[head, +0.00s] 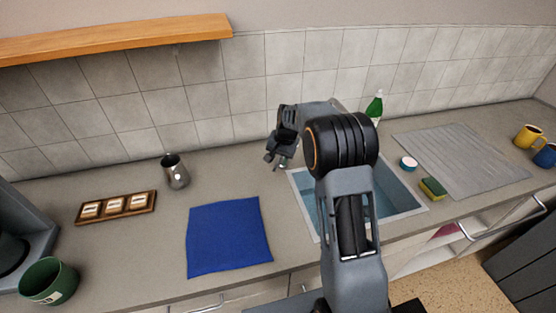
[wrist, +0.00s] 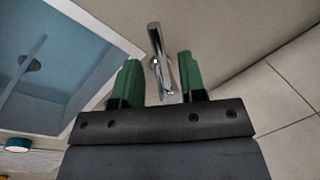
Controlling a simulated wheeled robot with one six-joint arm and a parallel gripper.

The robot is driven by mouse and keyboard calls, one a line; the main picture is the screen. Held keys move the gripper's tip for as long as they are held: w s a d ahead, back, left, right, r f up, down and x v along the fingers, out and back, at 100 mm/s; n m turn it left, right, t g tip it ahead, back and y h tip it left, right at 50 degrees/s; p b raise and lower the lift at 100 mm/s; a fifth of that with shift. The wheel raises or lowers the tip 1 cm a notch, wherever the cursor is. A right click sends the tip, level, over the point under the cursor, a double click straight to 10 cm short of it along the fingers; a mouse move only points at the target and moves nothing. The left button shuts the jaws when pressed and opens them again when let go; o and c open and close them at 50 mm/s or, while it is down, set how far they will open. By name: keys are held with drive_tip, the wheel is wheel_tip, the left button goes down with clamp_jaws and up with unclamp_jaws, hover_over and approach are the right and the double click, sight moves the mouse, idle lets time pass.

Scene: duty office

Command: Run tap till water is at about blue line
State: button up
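The sink (head: 411,207) is set in the counter, with a pale blue basin partly hidden behind my arm. Its basin and dark round drain (wrist: 30,63) show at the left of the wrist view. I cannot tell a water level or clearly make out a blue line. The chrome tap (wrist: 161,68) stands beside the sink's rim. My gripper (wrist: 158,62) is open, its green fingers on either side of the tap in the picture with gaps showing. In the head view my gripper (head: 277,152) is at the sink's back left corner, hiding most of the tap.
A green bottle (head: 375,107) stands behind the sink. A sponge (head: 432,189) and a round blue-and-white item (head: 408,163) lie at its right, near a grey mat (head: 462,160). A blue cloth (head: 229,236) and a metal jug (head: 175,171) are on the left.

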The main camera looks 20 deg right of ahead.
drive_tip(key=shift+a+f, duration=0.15)
drive_tip(key=shift+f, duration=0.65)
drive_tip(key=shift+c, duration=0.4)
clamp_jaws()
